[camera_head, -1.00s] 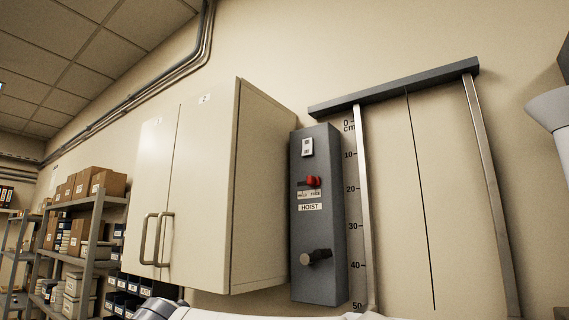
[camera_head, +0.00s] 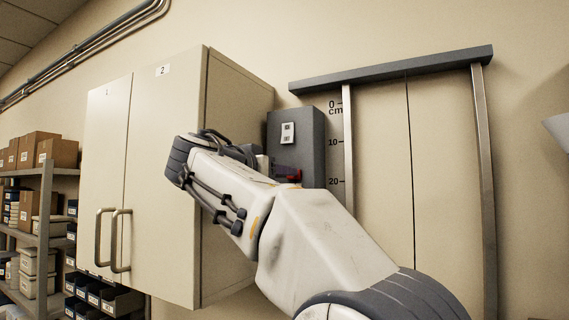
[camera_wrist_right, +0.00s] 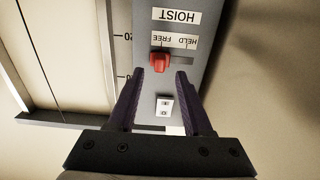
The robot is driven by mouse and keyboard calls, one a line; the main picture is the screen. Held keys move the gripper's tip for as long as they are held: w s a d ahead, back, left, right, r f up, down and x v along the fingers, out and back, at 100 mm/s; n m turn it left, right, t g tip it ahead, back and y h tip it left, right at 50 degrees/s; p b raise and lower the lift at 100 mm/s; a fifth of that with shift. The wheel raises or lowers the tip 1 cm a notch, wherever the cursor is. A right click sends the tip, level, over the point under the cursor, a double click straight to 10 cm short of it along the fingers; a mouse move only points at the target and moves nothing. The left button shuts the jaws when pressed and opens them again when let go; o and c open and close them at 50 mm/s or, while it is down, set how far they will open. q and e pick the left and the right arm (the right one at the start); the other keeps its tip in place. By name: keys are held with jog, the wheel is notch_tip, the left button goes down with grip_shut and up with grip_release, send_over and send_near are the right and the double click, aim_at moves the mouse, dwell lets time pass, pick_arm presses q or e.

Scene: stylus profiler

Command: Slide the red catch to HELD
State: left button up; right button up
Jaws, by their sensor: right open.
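The red catch (camera_wrist_right: 160,61) stands out from the grey hoist box (camera_wrist_right: 205,22). It sits at the FREE end of the HELD/FREE label (camera_wrist_right: 173,40), which appears upside down in the right wrist view. My right gripper (camera_wrist_right: 160,73) is open, its two dark fingers pointing at the box with the catch between and just beyond their tips. I cannot tell whether either finger touches it. In the head view the catch (camera_head: 294,177) is partly visible beside my right gripper (camera_head: 283,169), and my arm hides the lower box. My left gripper is not in view.
A beige cabinet (camera_head: 165,170) with two handles stands left of the box, close to my right arm. A metal-railed door with a centimetre scale (camera_head: 335,142) is on the right. Shelves with boxes (camera_head: 45,210) are at far left.

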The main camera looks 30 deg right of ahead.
jog(key=p+x, duration=0.1)
jog(key=x, duration=0.2)
jog(key=shift+w+d, duration=0.15)
jog(key=shift+d, duration=0.1)
grip_shut()
dwell(1.3)
